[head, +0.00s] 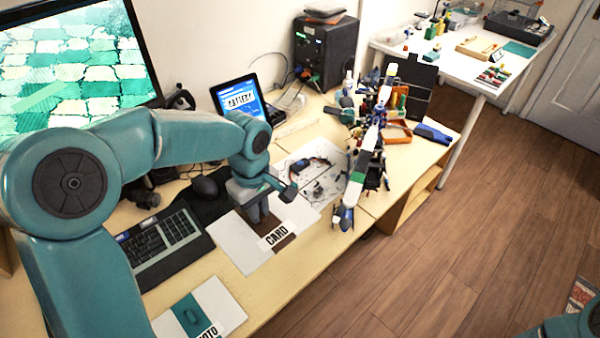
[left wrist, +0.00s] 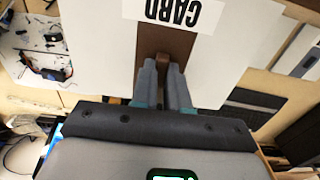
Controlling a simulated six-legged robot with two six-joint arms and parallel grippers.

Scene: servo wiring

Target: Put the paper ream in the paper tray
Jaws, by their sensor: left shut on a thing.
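A flat white pack marked CARD (head: 232,245), with a brown band, is at the desk's front edge below my left gripper (head: 259,215). In the left wrist view, the pack (left wrist: 108,45) fills the upper middle. There my left gripper (left wrist: 161,68) points at its brown band, with the fingers close together and shut on a raised brown part between them. I cannot tell whether the pack is lifted off the desk. A second white pack marked PHOTO (head: 222,296), with a teal band, lies nearer. I cannot make out a paper tray. My right gripper is out of view.
A keyboard (head: 160,247) and mouse (head: 205,188) lie left of the CARD pack. A white mat with small parts (head: 318,170) and a cluttered stand of tools (head: 372,140) are to its right. A black box (head: 322,48) stands behind.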

